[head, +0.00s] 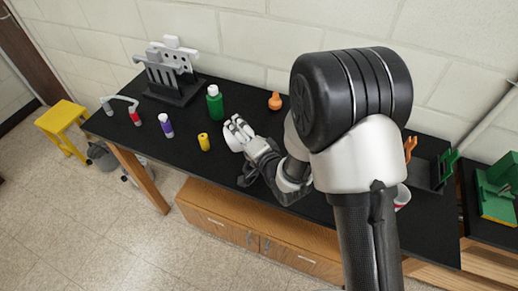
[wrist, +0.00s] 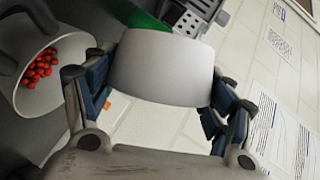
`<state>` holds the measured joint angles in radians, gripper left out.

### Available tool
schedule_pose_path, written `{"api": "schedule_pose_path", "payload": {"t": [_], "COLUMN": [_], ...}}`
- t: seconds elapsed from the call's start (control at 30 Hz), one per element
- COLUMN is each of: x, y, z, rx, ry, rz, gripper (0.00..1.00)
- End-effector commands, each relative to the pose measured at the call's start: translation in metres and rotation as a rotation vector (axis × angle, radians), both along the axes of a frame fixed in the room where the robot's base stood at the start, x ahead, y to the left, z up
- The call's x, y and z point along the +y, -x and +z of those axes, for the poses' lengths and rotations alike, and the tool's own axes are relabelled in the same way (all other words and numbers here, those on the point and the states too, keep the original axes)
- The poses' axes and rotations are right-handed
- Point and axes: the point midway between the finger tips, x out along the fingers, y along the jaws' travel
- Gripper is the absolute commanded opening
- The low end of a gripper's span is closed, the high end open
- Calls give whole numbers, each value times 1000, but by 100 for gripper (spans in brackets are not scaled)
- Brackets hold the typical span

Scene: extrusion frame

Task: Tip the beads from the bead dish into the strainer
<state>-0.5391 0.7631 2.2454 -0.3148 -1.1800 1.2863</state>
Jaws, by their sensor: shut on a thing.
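My gripper (wrist: 160,85) is shut on a plain white vessel (wrist: 160,65), which looks like the bead dish. Its inside faces away, so I cannot see whether it holds beads. In the head view my gripper (head: 240,138) is above the black bench, with the white vessel (head: 235,128) in its fingers. Red beads (wrist: 38,67) lie in another whitish round container (wrist: 55,92), left of my gripper in the wrist view. This may be the strainer, but I see no clear mesh. Dark parts cover some of its upper left.
A green bottle (head: 214,104), a yellow bottle (head: 204,142) and a purple one (head: 166,126) stand left of my gripper. A grey rack (head: 170,75) is at the back left. An orange object (head: 275,101) stands near the wall. My arm hides much of the bench's right part.

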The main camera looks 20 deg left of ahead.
Motion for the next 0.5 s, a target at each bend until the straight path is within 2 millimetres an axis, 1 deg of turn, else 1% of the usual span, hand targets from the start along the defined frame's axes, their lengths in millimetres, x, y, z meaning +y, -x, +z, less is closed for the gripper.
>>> {"api": "schedule_pose_path", "payload": {"t": [0.5], "x": [-3], "y": [-2], "z": [-6], "rx": [35], "ry": [-62], "rz": [0], "gripper": [52]}}
